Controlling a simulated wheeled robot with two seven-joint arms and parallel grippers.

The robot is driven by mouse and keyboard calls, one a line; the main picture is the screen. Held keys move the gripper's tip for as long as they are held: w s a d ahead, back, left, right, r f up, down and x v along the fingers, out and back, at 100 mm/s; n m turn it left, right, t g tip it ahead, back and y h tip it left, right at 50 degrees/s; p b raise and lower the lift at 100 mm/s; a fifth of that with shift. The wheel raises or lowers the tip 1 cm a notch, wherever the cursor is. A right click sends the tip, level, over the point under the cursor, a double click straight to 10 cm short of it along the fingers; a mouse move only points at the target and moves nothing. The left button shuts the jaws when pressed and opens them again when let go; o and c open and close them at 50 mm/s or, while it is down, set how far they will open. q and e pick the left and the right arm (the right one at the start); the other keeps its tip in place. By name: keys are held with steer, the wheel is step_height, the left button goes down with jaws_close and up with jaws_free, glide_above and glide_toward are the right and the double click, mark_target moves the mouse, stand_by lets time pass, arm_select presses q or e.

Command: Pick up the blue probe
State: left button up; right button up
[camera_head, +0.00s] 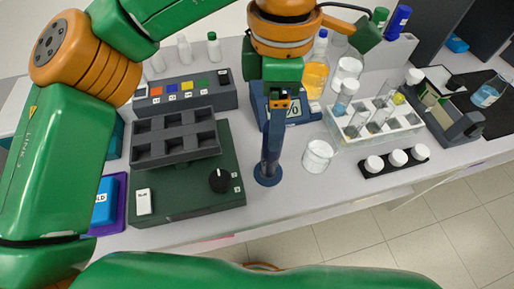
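The dark blue probe (274,130) stands upright in a small stand with a round blue base (267,179), at the middle of the bench near its front edge. My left gripper (275,103) comes down from above, over the top of the probe and in line with it. Its fingers overlap the probe's upper part, so I cannot tell whether they are apart from it or closed on it. Behind it is a blue meter (301,112) with a small display, partly hidden by the gripper. My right gripper is not in view.
A dark green device (190,190) with a grey block and black knob stands left of the probe. A clear beaker (317,157) stands close on the right. Further right are a tube rack (372,135) and a black strip with white caps (375,172). Bottles stand behind.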

mark_target(271, 154)
arm_select(q)
steer(key=f, duration=0.2)
steer(key=d+f, duration=0.1)
steer(key=f, duration=0.1)
steer(key=shift+s+f, duration=0.1)
steer(key=shift+s, duration=0.1)
steer(key=shift+a+f, duration=0.1)
steer(key=shift+a, duration=0.25)
steer(key=shift+d, duration=0.2)
steer(key=c, duration=1.2)
steer(key=shift+a, duration=0.1)
jaws_close()
